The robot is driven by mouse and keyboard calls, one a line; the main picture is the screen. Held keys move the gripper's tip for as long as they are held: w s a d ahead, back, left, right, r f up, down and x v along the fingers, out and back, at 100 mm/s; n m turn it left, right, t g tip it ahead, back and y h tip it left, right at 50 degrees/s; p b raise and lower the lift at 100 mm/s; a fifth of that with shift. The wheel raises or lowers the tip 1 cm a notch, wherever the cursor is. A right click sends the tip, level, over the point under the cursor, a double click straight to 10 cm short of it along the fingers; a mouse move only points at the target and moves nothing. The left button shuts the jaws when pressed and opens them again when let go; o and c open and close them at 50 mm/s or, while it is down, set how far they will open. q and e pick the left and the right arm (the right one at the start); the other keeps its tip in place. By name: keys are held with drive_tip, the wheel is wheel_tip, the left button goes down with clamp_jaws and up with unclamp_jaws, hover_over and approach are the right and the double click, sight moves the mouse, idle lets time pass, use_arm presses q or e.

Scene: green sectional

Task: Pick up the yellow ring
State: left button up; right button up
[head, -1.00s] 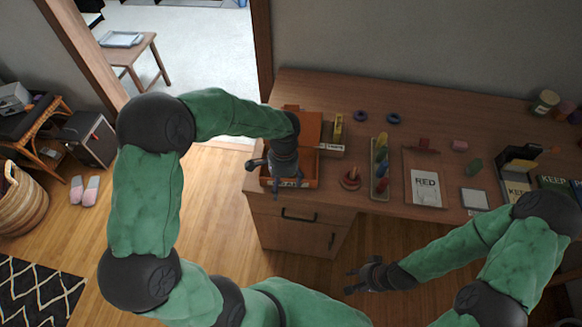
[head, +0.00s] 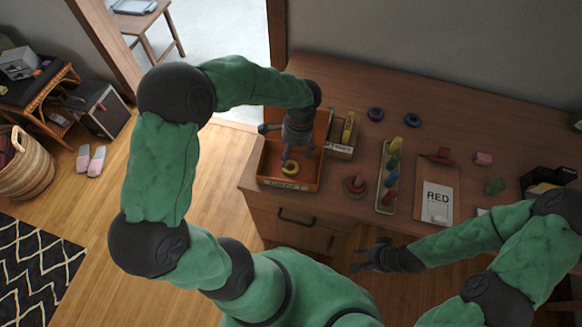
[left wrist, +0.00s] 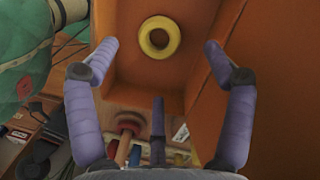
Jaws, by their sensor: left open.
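The yellow ring (head: 291,168) lies flat on the floor of an orange open box (head: 264,165) at the left end of the desk. In the left wrist view the yellow ring (left wrist: 160,24) shows whole, near the top middle, with the box floor visible through its hole. My left gripper (head: 291,155) is above the box, its fingers pointing down over the ring. In the left wrist view its fingers (left wrist: 157,55) are spread wide and hold nothing; the ring is beyond their tips. My right gripper (head: 358,260) is low in front of the desk, away from the box.
The box walls surround the ring. A peg base with a red ring (head: 355,186) stands right of the box, beside a tray of coloured pieces (head: 381,206) and a RED card (head: 438,203).

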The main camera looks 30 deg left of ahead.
sight(289, 170)
use_arm(q)
wheel_tip(289, 170, down, 2)
drive_tip(key=f+b, duration=0.2)
drive_tip(key=f, duration=0.1)
drive_tip(key=s+f+b, duration=0.1)
drive_tip(key=f, duration=0.1)
drive_tip(key=c, duration=0.9)
